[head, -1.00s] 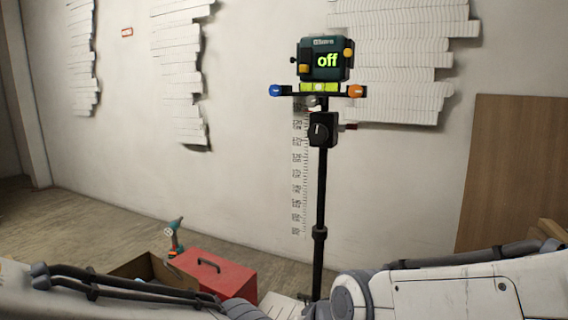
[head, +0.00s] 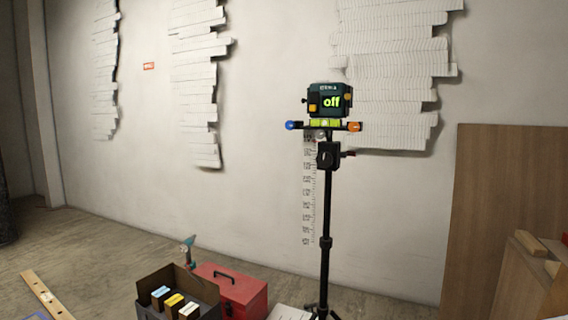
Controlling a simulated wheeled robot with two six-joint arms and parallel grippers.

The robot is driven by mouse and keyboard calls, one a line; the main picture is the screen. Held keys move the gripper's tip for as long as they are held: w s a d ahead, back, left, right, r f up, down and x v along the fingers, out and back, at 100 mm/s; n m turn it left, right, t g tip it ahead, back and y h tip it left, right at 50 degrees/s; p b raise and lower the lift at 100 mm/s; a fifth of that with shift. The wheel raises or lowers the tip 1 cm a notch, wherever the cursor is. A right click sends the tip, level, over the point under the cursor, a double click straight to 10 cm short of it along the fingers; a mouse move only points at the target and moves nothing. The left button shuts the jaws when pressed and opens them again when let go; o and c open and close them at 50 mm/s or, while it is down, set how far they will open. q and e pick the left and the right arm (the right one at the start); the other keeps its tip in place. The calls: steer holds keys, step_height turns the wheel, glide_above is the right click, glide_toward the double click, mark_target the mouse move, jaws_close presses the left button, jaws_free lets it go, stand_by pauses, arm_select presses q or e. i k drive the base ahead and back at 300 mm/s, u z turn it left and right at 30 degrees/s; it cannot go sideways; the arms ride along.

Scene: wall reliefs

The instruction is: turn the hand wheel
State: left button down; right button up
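A black stand (head: 326,215) rises from the floor right of the middle. On top sits a dark green box (head: 330,100) whose screen reads "off" in green, with orange knobs on it. Under it is a yellow-green level bar (head: 325,122) with a blue knob (head: 292,125) at the left end and an orange knob (head: 354,127) at the right end. Below is a black block with a round dial (head: 325,156); I cannot tell which part is the hand wheel. Neither of my grippers is in the picture.
A red toolbox (head: 232,290) and a dark open box (head: 178,292) with small cartons stand on the floor left of the stand. A wooden level (head: 47,296) lies at far left. Wooden boards (head: 505,190) lean at right. White reliefs (head: 197,85) hang on the wall.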

mark_target(324, 159)
steer(key=u, duration=1.8)
steer(key=i, duration=1.2)
steer(key=z, duration=2.7)
